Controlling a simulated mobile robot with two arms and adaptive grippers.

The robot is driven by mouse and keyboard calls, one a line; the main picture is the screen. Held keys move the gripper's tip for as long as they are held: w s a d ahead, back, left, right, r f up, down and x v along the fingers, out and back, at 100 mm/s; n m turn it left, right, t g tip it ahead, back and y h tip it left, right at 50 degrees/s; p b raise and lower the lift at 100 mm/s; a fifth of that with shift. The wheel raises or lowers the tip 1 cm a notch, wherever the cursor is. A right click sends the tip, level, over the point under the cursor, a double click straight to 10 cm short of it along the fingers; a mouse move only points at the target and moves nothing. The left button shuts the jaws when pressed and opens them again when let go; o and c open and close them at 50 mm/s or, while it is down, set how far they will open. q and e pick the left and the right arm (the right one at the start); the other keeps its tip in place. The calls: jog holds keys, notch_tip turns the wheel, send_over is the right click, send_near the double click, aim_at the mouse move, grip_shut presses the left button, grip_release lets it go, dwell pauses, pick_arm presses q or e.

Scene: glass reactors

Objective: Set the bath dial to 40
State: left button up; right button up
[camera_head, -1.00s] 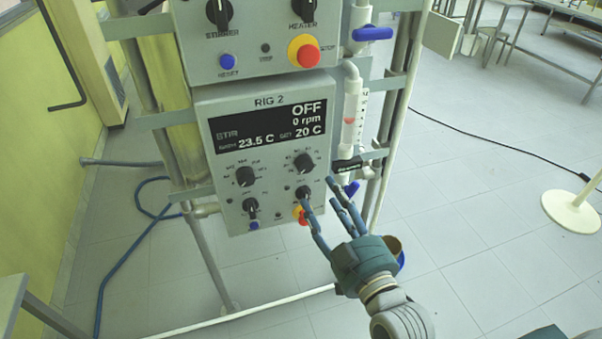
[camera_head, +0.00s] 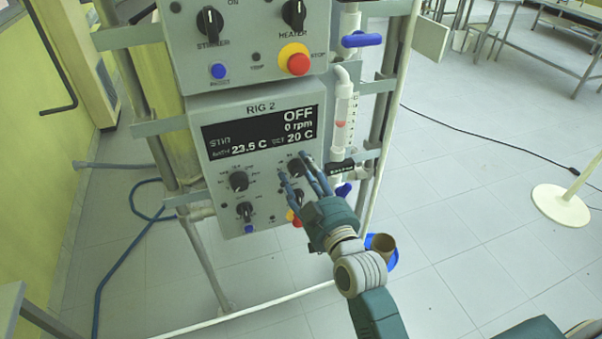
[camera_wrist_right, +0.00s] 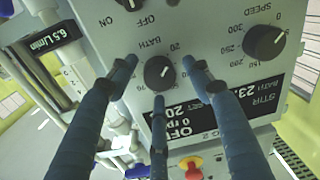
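The bath dial (camera_wrist_right: 158,72), a black knob with a white mark under the label BATH, is on the grey RIG 2 panel (camera_head: 215,165). In the head view it is the upper right knob (camera_head: 296,168), partly behind my fingers. My right gripper (camera_head: 300,178) is open in front of it. In the right wrist view its three blue fingers (camera_wrist_right: 158,82) spread around the dial, with gaps at the sides; contact cannot be told. The display (camera_head: 262,131) reads OFF, 0 rpm, 23.5 C and set 20 C. My left gripper is not in view.
The speed dial (camera_wrist_right: 265,42) is beside the bath dial; it is the upper left knob (camera_head: 238,181) in the head view. Lower knobs (camera_head: 244,210) sit beneath. A red stop button (camera_head: 298,64) is on the panel above. A flow tube (camera_head: 342,110) stands at the right.

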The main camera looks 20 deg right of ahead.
jog(key=c, duration=1.1)
jog(key=shift+o, duration=0.2)
jog(key=shift+r+m, duration=0.1)
jog(key=shift+m, duration=0.2)
jog(key=shift+r+m+p, duration=0.15)
jog(key=shift+m+p, duration=0.6)
jog(key=shift+m, duration=0.05)
jog(key=m+p, duration=0.2)
jog(key=m, duration=0.2)
jog(key=shift+m, duration=0.3)
jog(key=m, duration=0.2)
jog(key=m+p, duration=0.1)
jog(key=m, duration=0.1)
jog(key=shift+w+m+t+h, duration=0.1)
jog(key=shift+m+t+h, duration=0.2)
jog(key=shift+d+m+p, duration=0.1)
jog(key=shift+m+p, duration=0.55)
jog(key=shift+m, duration=1.45)
